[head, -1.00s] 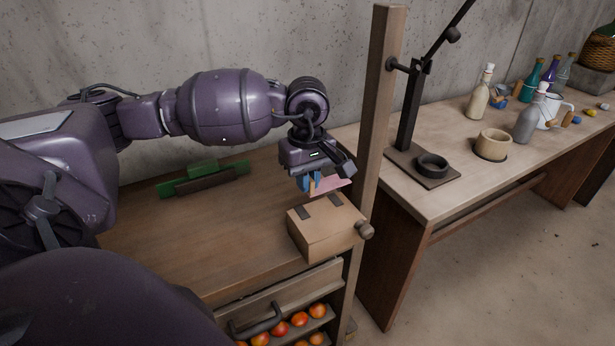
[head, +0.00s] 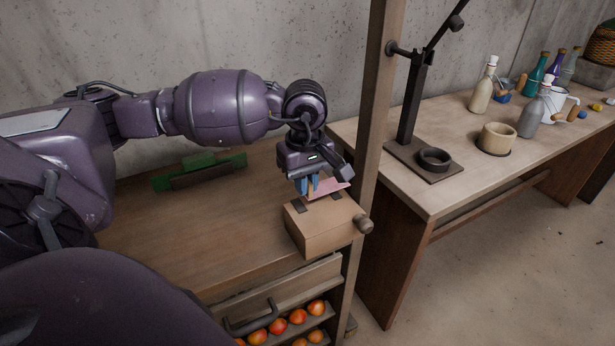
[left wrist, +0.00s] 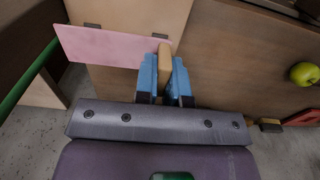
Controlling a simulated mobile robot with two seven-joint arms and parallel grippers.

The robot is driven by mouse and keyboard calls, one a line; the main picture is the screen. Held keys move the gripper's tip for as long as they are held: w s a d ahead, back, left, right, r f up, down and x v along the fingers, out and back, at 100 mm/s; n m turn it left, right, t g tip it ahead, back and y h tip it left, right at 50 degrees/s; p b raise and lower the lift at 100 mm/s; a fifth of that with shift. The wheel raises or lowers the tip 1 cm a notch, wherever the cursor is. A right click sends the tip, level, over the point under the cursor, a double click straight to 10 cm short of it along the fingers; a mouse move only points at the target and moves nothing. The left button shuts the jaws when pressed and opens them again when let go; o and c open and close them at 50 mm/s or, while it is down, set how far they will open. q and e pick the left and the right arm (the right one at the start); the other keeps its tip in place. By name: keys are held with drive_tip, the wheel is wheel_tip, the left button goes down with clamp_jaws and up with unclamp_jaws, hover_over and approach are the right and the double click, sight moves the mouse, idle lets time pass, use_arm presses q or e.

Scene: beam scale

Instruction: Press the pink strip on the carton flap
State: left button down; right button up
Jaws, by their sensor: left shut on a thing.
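The closed tan carton (head: 318,235) sits on the brown wooden bench near its right end, with two dark patches on its top. My left gripper (head: 308,188) is just above the carton's back edge, with its blue fingers shut on a small tan grip (left wrist: 165,62). The pink strip (head: 329,188) adjoins this grip and spreads over the back of the carton top. In the left wrist view the pink strip (left wrist: 105,46) covers part of the carton (left wrist: 135,12). I cannot tell whether the strip touches the carton. My right gripper is not in view.
A wooden post (head: 378,120) stands close to the right of my left gripper. A green and brown object (head: 200,170) lies at the back. Orange fruit (head: 297,316) fills shelves below. The bench left of the carton is clear.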

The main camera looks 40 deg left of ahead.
sight(306, 214)
use_arm(q)
drive_tip(key=shift+f+b, duration=0.35)
drive_tip(key=shift+f, duration=0.55)
drive_tip(key=shift+f+b, duration=0.4)
drive_tip(key=shift+f, duration=0.3)
drive_tip(key=shift+f+b, duration=0.5)
drive_tip(key=shift+f, duration=0.55)
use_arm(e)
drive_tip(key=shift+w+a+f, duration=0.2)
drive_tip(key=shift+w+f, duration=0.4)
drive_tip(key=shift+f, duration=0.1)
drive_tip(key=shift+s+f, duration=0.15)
use_arm(q)
drive_tip(key=shift+f, duration=0.2)
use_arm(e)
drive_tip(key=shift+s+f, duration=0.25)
